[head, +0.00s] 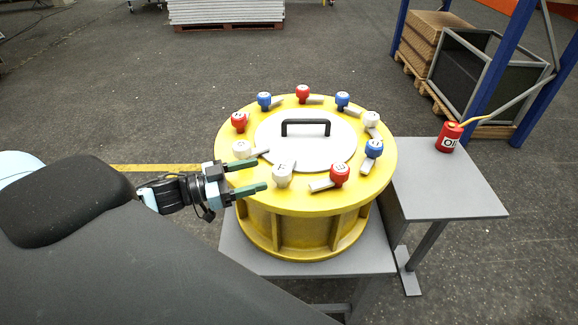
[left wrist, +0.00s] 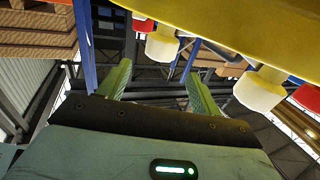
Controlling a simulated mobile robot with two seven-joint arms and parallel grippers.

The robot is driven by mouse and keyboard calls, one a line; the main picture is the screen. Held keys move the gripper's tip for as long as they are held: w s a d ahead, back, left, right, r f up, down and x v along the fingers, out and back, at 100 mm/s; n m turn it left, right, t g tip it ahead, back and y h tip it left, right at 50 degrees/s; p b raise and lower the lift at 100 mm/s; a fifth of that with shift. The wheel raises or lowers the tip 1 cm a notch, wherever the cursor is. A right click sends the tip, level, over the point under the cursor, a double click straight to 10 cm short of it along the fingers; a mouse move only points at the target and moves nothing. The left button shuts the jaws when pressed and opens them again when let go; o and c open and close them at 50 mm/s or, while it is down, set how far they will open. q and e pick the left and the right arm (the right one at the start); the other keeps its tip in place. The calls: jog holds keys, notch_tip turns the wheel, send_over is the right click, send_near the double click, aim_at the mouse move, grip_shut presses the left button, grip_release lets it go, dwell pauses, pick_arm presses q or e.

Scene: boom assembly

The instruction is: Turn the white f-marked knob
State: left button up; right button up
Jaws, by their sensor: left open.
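A yellow round drum (head: 315,200) carries several red, blue and white knobs around its top. A white knob (head: 282,173) at the front left bears a dark mark, too small to read for certain. Another white knob (head: 241,149) is at the left and a third (head: 371,118) at the right. My left gripper (head: 261,174) is open at the drum's left front, its fingers pointing toward the front-left white knob. In the left wrist view, a white knob (left wrist: 162,44) appears beyond the open fingers (left wrist: 158,70), and another white knob (left wrist: 260,90) is to the right. My right gripper is out of view.
A white lid (head: 290,148) with a black handle (head: 305,127) tops the drum's middle. Grey levers lie beside the knobs. A grey side table (head: 445,185) holds a red oil can (head: 449,138). A blue rack (head: 497,70) stands at the right.

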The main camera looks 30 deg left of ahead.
aim_at(282, 168)
pick_arm(q)
jog(key=shift+x, duration=3.85)
jog(key=c, duration=1)
jog(key=shift+o, duration=0.2)
jog(key=shift+n+t+y, duration=0.4)
jog(key=shift+y, duration=0.1)
jog(key=n+t+y, duration=0.1)
jog(key=n+y, duration=0.1)
jog(key=y, duration=0.1)
jog(key=n+t+y, duration=0.2)
jog(key=y, duration=0.1)
jog(key=shift+n+y, duration=1.45)
jog(key=shift+y, duration=0.55)
jog(key=shift+n+y, duration=1.15)
jog(key=shift+y, duration=0.55)
jog(key=shift+n+y, duration=0.3)
jog(key=shift+y, duration=0.3)
